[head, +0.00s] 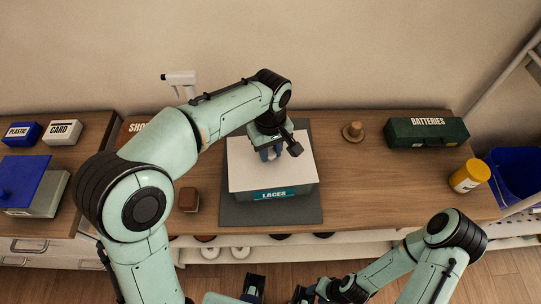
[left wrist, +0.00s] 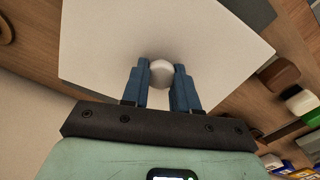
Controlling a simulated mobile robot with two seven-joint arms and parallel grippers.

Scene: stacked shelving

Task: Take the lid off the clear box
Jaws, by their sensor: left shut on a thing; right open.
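The clear box (head: 300,190) stands on a dark grey mat (head: 240,213) on the bench and has a teal label reading LACES. A white lid (head: 245,165) lies over its top; I cannot tell if it is raised at all. My left gripper (head: 271,153) reaches down over the lid's middle. In the left wrist view, the left gripper (left wrist: 160,80) is shut on the lid's pale round knob (left wrist: 161,72). My right gripper (head: 277,293) is open and empty, low at the front, away from the box.
A wooden bench (head: 360,190) has free room right of the mat. A wooden knob-like piece (head: 354,131), a green BATTERIES case (head: 426,132) and a yellow jar (head: 469,176) stand to the right. A small brown block (head: 188,199) sits left of the mat.

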